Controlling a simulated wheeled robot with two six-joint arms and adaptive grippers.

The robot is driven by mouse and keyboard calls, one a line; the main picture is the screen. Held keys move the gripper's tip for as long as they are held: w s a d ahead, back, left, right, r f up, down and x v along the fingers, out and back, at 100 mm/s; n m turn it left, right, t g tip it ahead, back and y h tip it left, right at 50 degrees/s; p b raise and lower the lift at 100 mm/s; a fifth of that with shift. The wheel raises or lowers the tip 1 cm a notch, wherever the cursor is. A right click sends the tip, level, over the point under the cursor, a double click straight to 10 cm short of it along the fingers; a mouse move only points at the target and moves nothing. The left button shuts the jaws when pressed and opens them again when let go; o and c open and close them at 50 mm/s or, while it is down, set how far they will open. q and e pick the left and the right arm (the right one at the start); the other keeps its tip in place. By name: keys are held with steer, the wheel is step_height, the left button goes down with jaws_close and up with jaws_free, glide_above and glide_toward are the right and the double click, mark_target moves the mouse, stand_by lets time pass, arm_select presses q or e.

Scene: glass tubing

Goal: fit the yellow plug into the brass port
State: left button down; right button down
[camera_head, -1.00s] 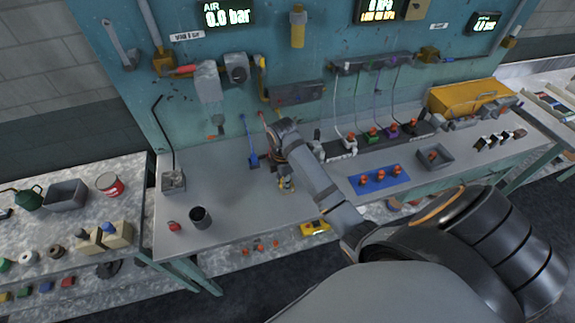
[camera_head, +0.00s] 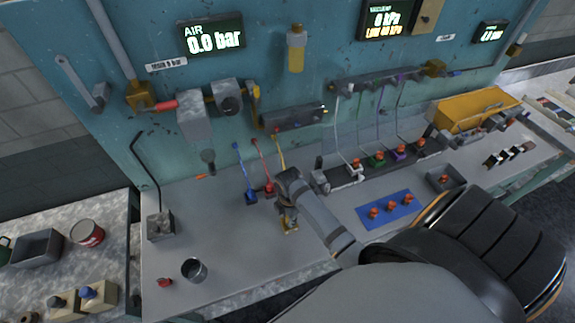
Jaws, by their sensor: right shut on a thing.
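My right gripper (camera_head: 289,217) points down over the middle of the bench, and its arm comes in from the lower right. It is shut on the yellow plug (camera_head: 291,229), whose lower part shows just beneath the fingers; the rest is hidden. A yellow tube (camera_head: 281,151) runs down from the wall panel behind the gripper. Brass-coloured fittings (camera_head: 140,96) are on the panel at the left, and another brass fitting (camera_head: 434,68) is at the right. I cannot tell which of them is the brass port. My left gripper is not in view.
A blue plug (camera_head: 251,197) and a red plug (camera_head: 269,187) stand left of the gripper on tubes. A grey manifold (camera_head: 294,117) is above. A blue mat (camera_head: 390,211) with orange knobs lies right. A dark cup (camera_head: 194,270) stands front left.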

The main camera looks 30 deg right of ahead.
steer(key=shift+w+f, duration=0.25)
steer(key=shift+w, duration=0.1)
steer(key=c, duration=1.4)
jaws_free()
steer(key=shift+s+r, duration=0.15)
steer(key=shift+s, duration=0.05)
steer(key=shift+o, duration=1.3)
steer(key=shift+s, duration=0.2)
steer(key=shift+w, duration=0.1)
steer(key=shift+w+r, duration=0.1)
steer(key=shift+r, duration=0.05)
step_height(320, 180, up, 9)
steer(key=b, duration=0.2)
steer(key=shift+b, duration=0.3)
step_height(320, 180, up, 3)
steer(key=shift+f+p, duration=0.1)
steer(key=shift+p, duration=0.75)
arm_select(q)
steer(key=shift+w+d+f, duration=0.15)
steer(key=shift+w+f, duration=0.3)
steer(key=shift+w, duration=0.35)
